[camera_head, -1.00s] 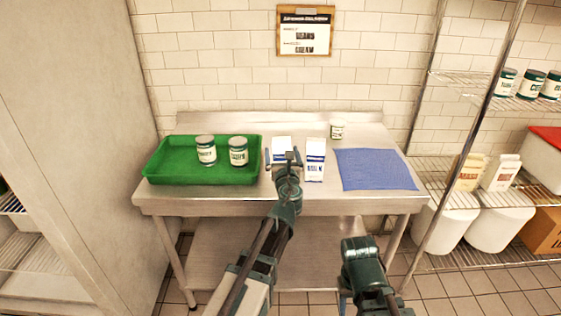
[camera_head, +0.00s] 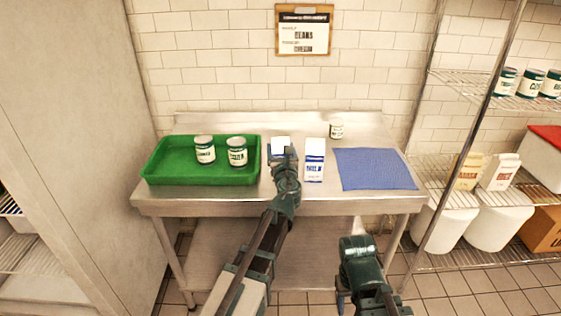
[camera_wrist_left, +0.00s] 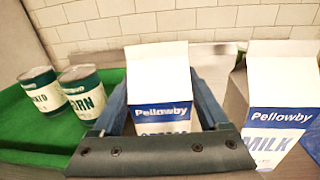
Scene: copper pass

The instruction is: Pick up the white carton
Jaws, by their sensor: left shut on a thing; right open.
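A white carton (camera_head: 281,141) with a blue "Pellowby" band stands on the steel table, mostly hidden behind my left gripper (camera_head: 284,155) in the head view. In the left wrist view the carton (camera_wrist_left: 157,75) sits upright between the two fingers, which are shut on it. The lower word on its label is partly hidden. A second white carton (camera_head: 315,160), marked "Pellowby MILK", stands just to its right, also in the left wrist view (camera_wrist_left: 275,100). My right gripper (camera_head: 343,296) is low in front of the table, away from the cartons, and open.
A green tray (camera_head: 160,178) with two labelled cans (camera_head: 205,150) (camera_head: 237,152) lies left of the cartons. A blue mat (camera_head: 375,169) lies right, with a small jar (camera_head: 336,129) behind. A wire shelf (camera_head: 450,200) with goods stands further right.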

